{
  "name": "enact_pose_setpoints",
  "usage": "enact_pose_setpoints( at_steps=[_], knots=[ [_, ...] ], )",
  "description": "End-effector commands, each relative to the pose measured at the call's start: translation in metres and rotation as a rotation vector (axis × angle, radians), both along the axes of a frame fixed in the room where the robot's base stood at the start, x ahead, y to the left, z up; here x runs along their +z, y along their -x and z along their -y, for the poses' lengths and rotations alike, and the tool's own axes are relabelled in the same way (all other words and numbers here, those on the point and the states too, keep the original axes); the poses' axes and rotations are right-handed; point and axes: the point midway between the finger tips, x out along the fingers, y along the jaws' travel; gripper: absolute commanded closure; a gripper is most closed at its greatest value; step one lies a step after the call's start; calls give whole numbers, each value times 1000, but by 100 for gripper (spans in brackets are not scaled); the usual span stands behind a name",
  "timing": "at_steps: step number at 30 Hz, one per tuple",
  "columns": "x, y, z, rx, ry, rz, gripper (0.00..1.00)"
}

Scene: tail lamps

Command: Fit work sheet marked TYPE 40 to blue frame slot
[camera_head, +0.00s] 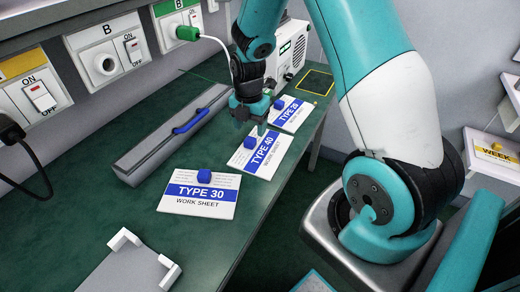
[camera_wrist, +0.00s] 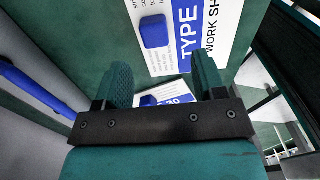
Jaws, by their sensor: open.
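The white work sheet marked TYPE 40 (camera_head: 262,158) lies on the green bench, with a blue band and a blue block-shaped knob (camera_head: 250,143). My gripper (camera_head: 251,122) is open and empty, just above and beyond that knob in the head view. In the wrist view my gripper (camera_wrist: 163,74) has its fingers apart. Ahead of them is a sheet (camera_wrist: 158,60) with a blue knob (camera_wrist: 154,31); its number is cut off, but it appears to be TYPE 40. I cannot clearly make out a blue frame slot.
The TYPE 30 sheet (camera_head: 199,194) lies nearer and the TYPE 25 sheet (camera_head: 291,114) farther, each with a blue knob. A grey box with a blue handle (camera_head: 192,121) runs along the left. A grey plate with white corners (camera_head: 128,270) is at the near end.

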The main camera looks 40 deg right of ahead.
Motion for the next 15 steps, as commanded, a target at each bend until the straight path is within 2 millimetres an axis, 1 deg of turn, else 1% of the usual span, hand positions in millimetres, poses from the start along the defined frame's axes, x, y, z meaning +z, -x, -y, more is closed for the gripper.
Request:
enact_pose_setpoints(
  at_steps=[1, 5, 8, 12, 15],
  knots=[
    [-6, 0, 0, 0, -1, -3, 36],
    [-13, 0, 0, 0, 0, 0, 36],
    [-23, -2, 0, 0, -1, -1, 36],
    [-45, -6, 0, -1, -1, -3, 36],
    [-58, -6, 0, -1, -1, -1, 36]
  ],
)
